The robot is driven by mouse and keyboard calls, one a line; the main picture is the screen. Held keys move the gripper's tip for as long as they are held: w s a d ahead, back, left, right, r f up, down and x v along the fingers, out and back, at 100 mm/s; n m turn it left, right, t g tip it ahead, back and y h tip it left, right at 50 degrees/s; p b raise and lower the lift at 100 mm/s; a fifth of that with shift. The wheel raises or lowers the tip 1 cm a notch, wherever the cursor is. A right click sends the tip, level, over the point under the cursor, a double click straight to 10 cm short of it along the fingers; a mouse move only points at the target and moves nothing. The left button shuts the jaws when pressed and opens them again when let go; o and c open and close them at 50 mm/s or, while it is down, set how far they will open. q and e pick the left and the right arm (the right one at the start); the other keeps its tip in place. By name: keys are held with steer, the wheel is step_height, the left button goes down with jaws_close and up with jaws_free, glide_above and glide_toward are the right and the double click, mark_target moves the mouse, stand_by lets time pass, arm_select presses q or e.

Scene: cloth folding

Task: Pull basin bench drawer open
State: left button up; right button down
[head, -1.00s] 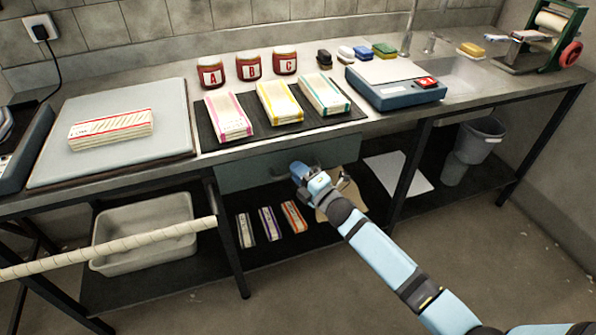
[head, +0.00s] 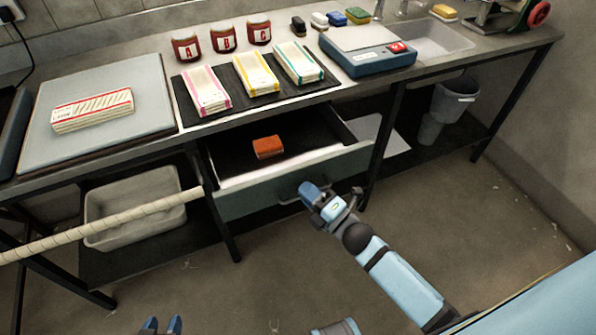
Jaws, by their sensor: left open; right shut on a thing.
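The bench drawer (head: 255,196) is pulled out from under the basin bench (head: 190,140). Its inside shows, with an orange-brown block (head: 267,147) lying on the dark bottom. The drawer has a bar handle (head: 290,198) on its grey-green front. My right gripper (head: 314,193) is shut on the handle, at the front of the drawer. Its fingers partly hide the handle. My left gripper (head: 161,326) shows only at the bottom edge, its two blue fingertips apart and empty, away from the drawer.
On the bench top are a grey board (head: 98,106), a dark mat (head: 185,100) with folded cloths, labelled jars (head: 223,38), a blue scale (head: 367,55) and a sink (head: 440,40). A white tub (head: 135,205) sits on the lower shelf. A wrapped pole (head: 150,208) crosses at left.

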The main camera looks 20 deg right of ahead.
steer(key=shift+s, duration=1.35)
steer(key=shift+d, duration=0.1)
steer(key=c, duration=1.4)
jaws_free()
steer(key=shift+c, duration=0.2)
steer(key=v, duration=1.4)
